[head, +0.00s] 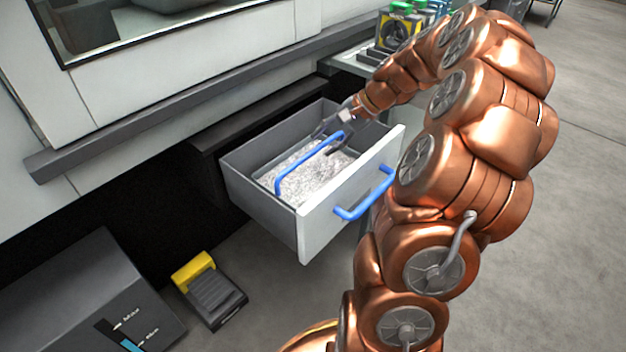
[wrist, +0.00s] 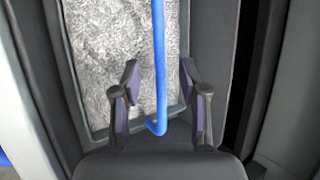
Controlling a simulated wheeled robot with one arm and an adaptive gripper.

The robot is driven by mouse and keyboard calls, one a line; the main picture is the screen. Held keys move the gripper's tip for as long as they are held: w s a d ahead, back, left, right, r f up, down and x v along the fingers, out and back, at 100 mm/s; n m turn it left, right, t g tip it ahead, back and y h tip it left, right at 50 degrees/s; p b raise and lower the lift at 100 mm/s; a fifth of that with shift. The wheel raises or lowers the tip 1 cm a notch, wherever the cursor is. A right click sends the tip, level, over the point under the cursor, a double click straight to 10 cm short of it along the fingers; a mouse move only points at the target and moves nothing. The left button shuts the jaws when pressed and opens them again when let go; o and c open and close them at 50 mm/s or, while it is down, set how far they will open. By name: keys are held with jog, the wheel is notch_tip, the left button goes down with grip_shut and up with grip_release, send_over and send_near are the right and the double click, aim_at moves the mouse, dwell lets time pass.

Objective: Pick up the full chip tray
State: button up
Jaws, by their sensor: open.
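The chip tray (head: 262,181) sits inside a pulled-out drawer and is full of silvery metal chips. A blue bar handle (head: 303,158) arches over it. In the wrist view the handle (wrist: 159,60) runs down between the two fingers, and the tray's chips (wrist: 105,60) show below it. My gripper (head: 333,140) is in the drawer at the handle's far end. It is open, with its fingertips (wrist: 159,78) on either side of the handle. Whether a finger touches the handle I cannot tell. My arm hides part of the drawer's right side.
The drawer (head: 313,222) has a white front with its own blue pull (head: 364,194), and its grey walls stand close around the tray. A yellow and black pedal (head: 211,288) lies on the floor. The machine's ledge (head: 200,92) runs above the drawer. Open floor lies at right.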

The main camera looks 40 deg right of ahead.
aim_at(314, 151)
jog(key=shift+b+x, duration=1.1)
jog(key=shift+x, duration=1.7)
grip_shut()
jog(key=shift+r, duration=0.1)
